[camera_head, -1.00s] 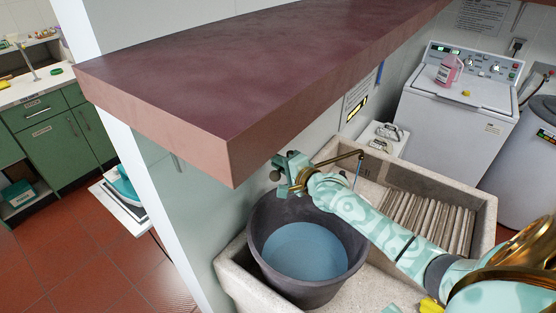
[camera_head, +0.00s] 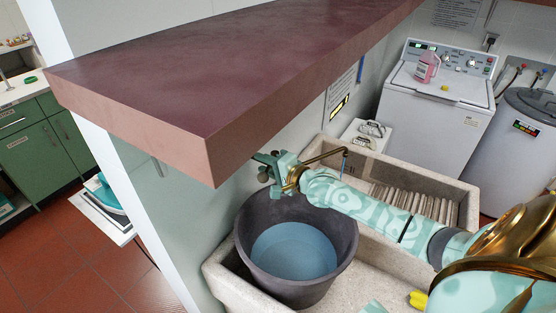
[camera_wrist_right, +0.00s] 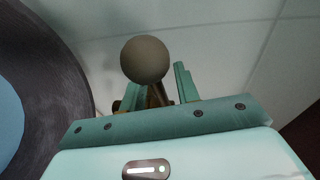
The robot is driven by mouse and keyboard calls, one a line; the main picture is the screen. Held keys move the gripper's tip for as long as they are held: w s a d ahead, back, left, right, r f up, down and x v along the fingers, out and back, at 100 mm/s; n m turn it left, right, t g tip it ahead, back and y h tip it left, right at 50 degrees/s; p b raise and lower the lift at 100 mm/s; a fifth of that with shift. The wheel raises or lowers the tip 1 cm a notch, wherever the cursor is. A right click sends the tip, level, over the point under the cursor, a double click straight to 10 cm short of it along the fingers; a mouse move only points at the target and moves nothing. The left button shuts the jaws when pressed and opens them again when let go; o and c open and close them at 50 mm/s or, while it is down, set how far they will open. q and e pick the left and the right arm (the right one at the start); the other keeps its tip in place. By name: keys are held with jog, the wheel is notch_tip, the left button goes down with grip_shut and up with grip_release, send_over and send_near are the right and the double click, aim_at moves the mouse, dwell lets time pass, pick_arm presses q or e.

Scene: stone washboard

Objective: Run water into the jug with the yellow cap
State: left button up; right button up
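My right gripper (camera_head: 266,166) is at the tap by the wall, above the dark bucket. In the right wrist view its two teal fingers (camera_wrist_right: 160,92) stand apart around a brass stem, with a round dark knob (camera_wrist_right: 144,60) in front; whether they press on it is unclear. The tap's brass spout (camera_head: 325,156) reaches right over the stone sink, and a thin blue stream (camera_head: 344,166) hangs from its tip. A yellow piece (camera_head: 418,299), possibly the jug's cap, shows at the bottom edge; the jug's body is not seen. A pale teal piece (camera_head: 373,307) beside it may be my left gripper.
The dark bucket (camera_head: 242,240) with bluish water stands in the left of the stone sink (camera_head: 218,277). A ribbed washboard (camera_head: 410,200) is at right. A thick reddish shelf (camera_head: 200,140) overhangs at left. A pink bottle (camera_head: 427,68) stands on the washing machine (camera_head: 430,120).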

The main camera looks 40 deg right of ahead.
jog(key=p+v, duration=0.2)
jog(key=v, duration=1.4)
